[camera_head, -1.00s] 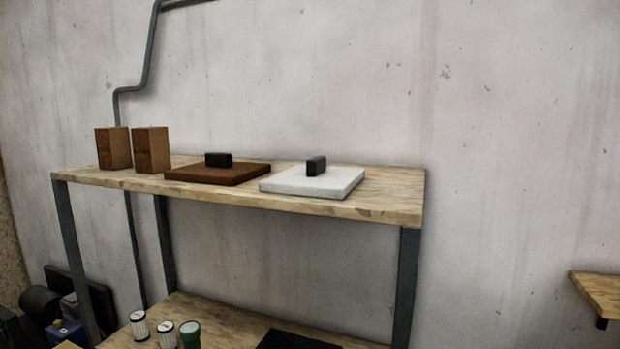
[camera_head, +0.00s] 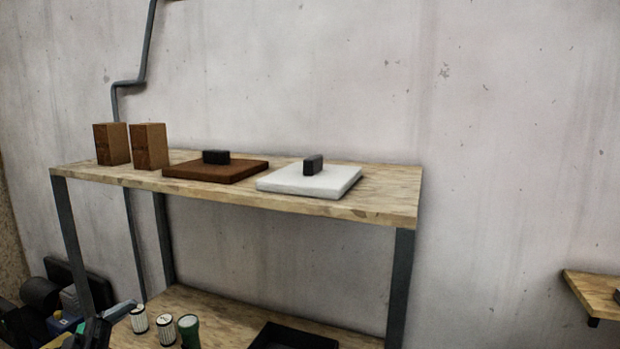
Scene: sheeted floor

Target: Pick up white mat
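The white mat (camera_head: 325,184) is a flat square slab with a small black block-shaped handle (camera_head: 313,165) standing on its top. It lies flat on the upper wooden shelf (camera_head: 390,196), towards its right part. A brown mat (camera_head: 197,172) with a similar black block lies just left of it, with a narrow gap. A grey-blue part of what seems to be my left arm (camera_head: 97,326) shows at the bottom left, well below the upper shelf and away from the mat. Its fingertips cannot be made out. My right gripper is not in view.
Two brown wooden blocks (camera_head: 150,146) stand at the shelf's left end. White and green cylinders (camera_head: 189,330) and a black tray (camera_head: 292,338) are on the lower shelf. The upper shelf is clear right of the white mat; a wall stands behind.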

